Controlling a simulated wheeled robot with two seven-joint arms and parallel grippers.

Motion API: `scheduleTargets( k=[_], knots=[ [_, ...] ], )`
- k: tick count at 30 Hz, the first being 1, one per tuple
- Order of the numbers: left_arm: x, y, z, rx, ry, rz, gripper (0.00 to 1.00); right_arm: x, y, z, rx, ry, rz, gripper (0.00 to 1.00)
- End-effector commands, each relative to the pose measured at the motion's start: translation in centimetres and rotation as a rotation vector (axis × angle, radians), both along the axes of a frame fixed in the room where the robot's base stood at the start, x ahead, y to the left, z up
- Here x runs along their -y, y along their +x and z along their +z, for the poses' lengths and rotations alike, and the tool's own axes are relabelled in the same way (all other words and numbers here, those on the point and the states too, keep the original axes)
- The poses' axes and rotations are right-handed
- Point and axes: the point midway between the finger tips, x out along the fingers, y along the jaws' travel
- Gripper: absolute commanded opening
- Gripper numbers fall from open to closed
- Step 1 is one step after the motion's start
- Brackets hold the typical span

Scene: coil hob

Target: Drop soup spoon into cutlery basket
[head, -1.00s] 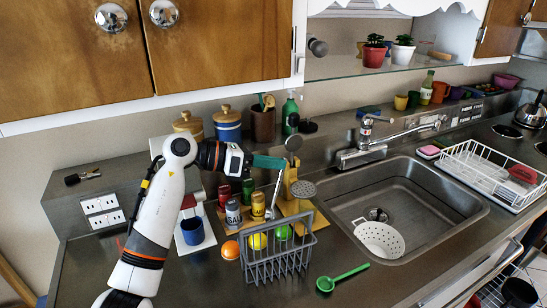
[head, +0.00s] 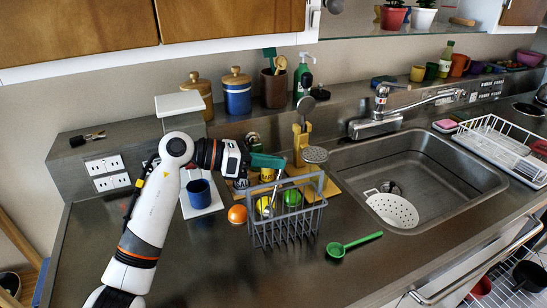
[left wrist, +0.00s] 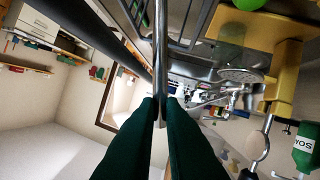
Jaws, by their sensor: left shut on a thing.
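My left gripper (head: 270,161) has dark green fingers and is shut on the soup spoon (head: 275,188), a thin metal spoon. In the head view the spoon hangs down with its bowl end low, overlapping the basket's opening. Its handle (left wrist: 161,50) shows between the fingers in the left wrist view. The grey cutlery basket (head: 289,235), with slatted sides and a raised handle, stands on the counter below the gripper. I cannot tell whether the bowl end is inside the basket or above it. My right gripper is out of view.
An orange ball (head: 237,214) lies left of the basket, and a green ladle (head: 354,244) lies right of it. A blue mug (head: 199,193) stands behind left. The sink (head: 445,175) with a white strainer (head: 392,209) is to the right. The front counter is clear.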

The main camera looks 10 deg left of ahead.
Motion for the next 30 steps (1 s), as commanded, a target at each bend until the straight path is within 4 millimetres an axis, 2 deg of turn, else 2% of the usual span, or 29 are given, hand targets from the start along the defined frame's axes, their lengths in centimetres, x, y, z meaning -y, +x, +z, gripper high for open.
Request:
scheduleTargets(
  k=[3,14,15,18,19,26,30],
  knots=[
    [-0.12,-0.19,-0.53,0.0,0.0,0.0,0.0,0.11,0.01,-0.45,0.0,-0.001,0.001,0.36],
    [-0.13,-0.27,-0.57,0.0,0.0,0.0,0.0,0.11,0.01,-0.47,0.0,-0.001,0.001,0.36],
    [-0.13,-0.27,-0.57,0.0,0.0,0.0,0.15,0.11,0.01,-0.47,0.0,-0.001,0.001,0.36],
    [-0.14,-0.26,-0.57,0.0,0.0,0.0,0.31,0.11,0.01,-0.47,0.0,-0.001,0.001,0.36],
    [-0.14,-0.26,-0.57,0.0,0.0,0.0,0.34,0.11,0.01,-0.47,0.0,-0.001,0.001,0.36],
    [-0.14,-0.26,-0.59,0.0,0.0,0.0,0.34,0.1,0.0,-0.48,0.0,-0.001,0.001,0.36],
    [-0.82,-0.43,-0.52,0.001,0.001,0.002,0.34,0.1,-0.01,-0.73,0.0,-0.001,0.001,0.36]
  ],
)
